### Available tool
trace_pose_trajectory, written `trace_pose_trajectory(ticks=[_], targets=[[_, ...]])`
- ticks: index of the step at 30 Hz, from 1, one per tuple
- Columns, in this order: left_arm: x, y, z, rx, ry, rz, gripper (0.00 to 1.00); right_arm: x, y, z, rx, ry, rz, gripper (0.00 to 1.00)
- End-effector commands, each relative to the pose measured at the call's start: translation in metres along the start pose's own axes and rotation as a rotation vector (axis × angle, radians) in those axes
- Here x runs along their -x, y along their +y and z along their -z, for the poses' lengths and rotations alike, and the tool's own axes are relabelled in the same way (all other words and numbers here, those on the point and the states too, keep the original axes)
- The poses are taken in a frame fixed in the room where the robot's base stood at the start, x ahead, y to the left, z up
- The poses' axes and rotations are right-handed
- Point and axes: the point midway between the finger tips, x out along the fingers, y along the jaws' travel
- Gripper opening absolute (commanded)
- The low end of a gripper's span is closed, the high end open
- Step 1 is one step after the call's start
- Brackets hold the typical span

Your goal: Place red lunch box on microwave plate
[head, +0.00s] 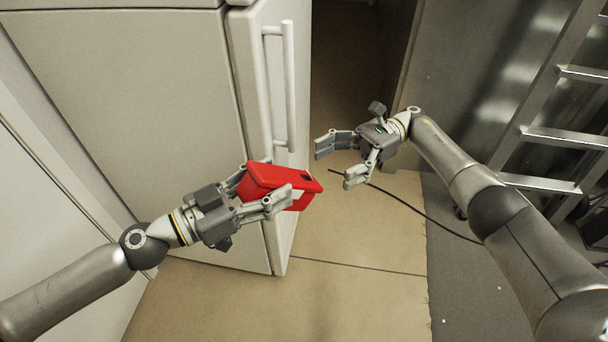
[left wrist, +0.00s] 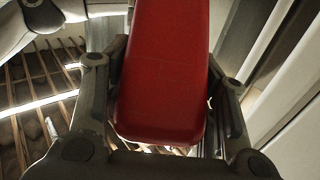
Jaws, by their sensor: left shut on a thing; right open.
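The red lunch box (head: 284,181) is held in the air in front of the white fridge in the head view. My left gripper (head: 272,187) is shut on it, with a finger on each side. In the left wrist view the lunch box (left wrist: 165,75) fills the middle between the two fingers of my left gripper (left wrist: 163,110). My right gripper (head: 336,164) is open and empty, a little to the right of the lunch box and apart from it. No microwave or microwave plate is visible in either view.
The white fridge (head: 130,90) stands at the left, its door (head: 262,100) bearing a vertical handle (head: 290,85). A metal ladder (head: 540,130) leans at the right. A black cable (head: 420,212) lies on the tan floor (head: 360,275). A dark doorway (head: 345,70) opens at the back.

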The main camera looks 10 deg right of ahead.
Motion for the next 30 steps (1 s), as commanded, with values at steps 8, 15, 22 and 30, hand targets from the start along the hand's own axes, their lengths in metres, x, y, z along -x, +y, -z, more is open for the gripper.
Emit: trace_pose_trajectory(ticks=[8,15,22,30], targets=[[0.0,0.0,0.002,-0.001,0.003,0.0,0.0,-0.038,0.001,0.0,0.0,-0.003,-0.001,0.78],[0.0,0.0,0.002,-0.001,0.003,0.0,0.0,-0.078,0.001,-0.001,-0.001,-0.005,0.001,0.78],[0.0,0.0,0.002,-0.001,0.002,0.0,0.0,-0.1,0.0,-0.001,-0.002,-0.004,0.002,0.78],[0.0,0.0,0.002,-0.001,0.003,0.0,0.0,-0.104,0.0,-0.001,-0.002,-0.004,0.004,0.78]])
